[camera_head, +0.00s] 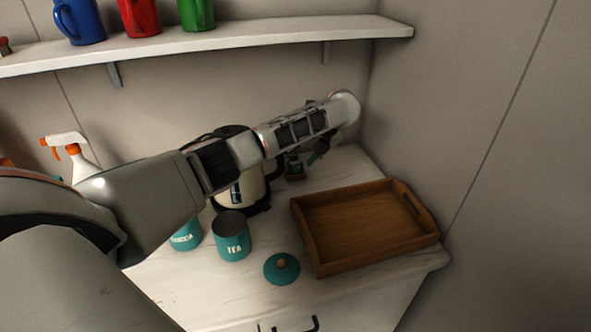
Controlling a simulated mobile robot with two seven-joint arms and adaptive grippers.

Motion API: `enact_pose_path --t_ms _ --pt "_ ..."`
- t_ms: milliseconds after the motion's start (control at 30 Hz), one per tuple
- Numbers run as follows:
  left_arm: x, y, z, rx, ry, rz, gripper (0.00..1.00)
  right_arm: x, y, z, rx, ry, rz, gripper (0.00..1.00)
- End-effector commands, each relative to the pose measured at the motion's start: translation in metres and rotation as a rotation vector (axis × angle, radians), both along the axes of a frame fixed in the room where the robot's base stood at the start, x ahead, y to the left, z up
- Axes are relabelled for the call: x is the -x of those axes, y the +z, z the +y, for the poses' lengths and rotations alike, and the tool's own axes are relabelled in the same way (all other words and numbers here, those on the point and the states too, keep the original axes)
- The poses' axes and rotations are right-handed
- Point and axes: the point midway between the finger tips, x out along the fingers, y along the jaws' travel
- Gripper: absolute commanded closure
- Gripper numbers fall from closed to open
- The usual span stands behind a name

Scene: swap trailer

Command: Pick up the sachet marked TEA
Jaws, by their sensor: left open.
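No sachet with a readable TEA mark shows. A small teal and dark item (294,168) is on the counter behind the tray's left corner, too small to read. A teal canister marked TEA (233,243) stands upright and uncovered on the counter. My left gripper (313,162) is open and points down beside the small item, partly hidden by my own arm. Whether they touch cannot be told. My right gripper is out of view.
An empty wooden tray (308,240) fills the counter's right side. A cream kettle (233,196) stands behind the TEA canister, partly behind my arm. Another teal canister (186,237) and a spray bottle (68,150) are at left. A shelf (250,42) with mugs hangs above.

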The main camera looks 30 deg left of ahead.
Motion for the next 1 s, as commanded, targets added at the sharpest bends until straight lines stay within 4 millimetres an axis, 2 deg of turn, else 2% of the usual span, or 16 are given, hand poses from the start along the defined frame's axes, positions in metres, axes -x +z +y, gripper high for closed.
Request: enact_pose_path --t_ms 100,333,367,467,500,867,933,1000 --pt "-0.001 -0.008 0.005 0.0 0.0 0.0 0.46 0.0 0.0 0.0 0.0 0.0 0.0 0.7" --pt "-0.001 -0.009 0.005 0.0 -0.002 -0.001 0.46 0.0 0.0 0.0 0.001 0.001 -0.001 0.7" --pt "-0.001 -0.009 0.005 0.0 -0.002 -0.001 0.48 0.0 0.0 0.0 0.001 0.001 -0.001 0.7" --pt "-0.001 -0.009 0.005 0.0 -0.002 -0.001 0.74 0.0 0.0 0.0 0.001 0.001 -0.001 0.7" --pt "-0.001 -0.009 0.005 0.0 -0.002 -0.001 0.77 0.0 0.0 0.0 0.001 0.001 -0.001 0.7" --pt "-0.001 -0.008 0.005 0.001 -0.002 -0.001 0.77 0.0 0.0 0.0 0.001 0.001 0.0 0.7" --pt "-0.001 -0.004 0.005 0.002 -0.001 -0.001 0.8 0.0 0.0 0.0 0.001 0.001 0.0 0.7" --pt "-0.001 0.005 0.005 0.002 0.0 -0.002 0.87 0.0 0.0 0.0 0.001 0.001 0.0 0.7"
